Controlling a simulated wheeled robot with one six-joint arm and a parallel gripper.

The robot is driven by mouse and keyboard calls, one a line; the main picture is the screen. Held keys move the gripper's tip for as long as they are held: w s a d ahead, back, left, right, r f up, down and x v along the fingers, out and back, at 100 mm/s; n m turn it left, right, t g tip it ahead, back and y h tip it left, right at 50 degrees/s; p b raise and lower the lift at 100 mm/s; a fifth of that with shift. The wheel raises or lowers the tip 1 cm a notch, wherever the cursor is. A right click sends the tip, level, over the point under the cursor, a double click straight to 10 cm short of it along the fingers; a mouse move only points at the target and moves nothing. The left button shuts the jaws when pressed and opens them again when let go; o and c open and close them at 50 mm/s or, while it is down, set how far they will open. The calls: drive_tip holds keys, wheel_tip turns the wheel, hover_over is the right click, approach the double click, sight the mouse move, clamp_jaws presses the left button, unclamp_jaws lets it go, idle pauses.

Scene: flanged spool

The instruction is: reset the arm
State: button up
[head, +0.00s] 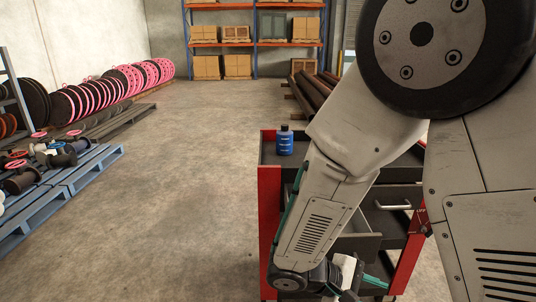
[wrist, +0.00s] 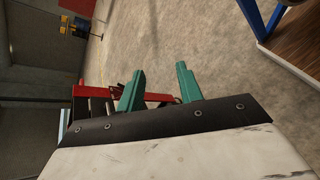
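My gripper (wrist: 160,75) shows in the wrist view with its two green fingers well apart. Nothing is held between them; bare concrete floor and a red edge show behind. In the head view my arm hangs down across the right side, in front of the tool cart (head: 268,215). I cannot tell whether the arm touches the cart.
A blue bottle (head: 285,140) stands on the cart's top, close beside my arm. A cart drawer (head: 360,243) appears pulled out. A blue pallet (head: 75,180) with parts lies left, near pink and black spools (head: 95,98). Shelving (head: 255,43) stands behind. The middle floor is clear.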

drive_tip(key=s+d+r+m+t+y, duration=0.1)
drive_tip(key=s+r+m+y, duration=0.3)
drive_tip(key=r, duration=0.5)
drive_tip(key=s+d+r+m+t+y, duration=0.1)
drive_tip(key=s+d+r+m+y, duration=0.2)
drive_tip(key=s+r+y, duration=0.5)
drive_tip(key=shift+s+d+r+m+y, duration=0.35)
drive_tip(key=shift+r+m, duration=0.35)
drive_tip(key=shift+r, duration=0.45)
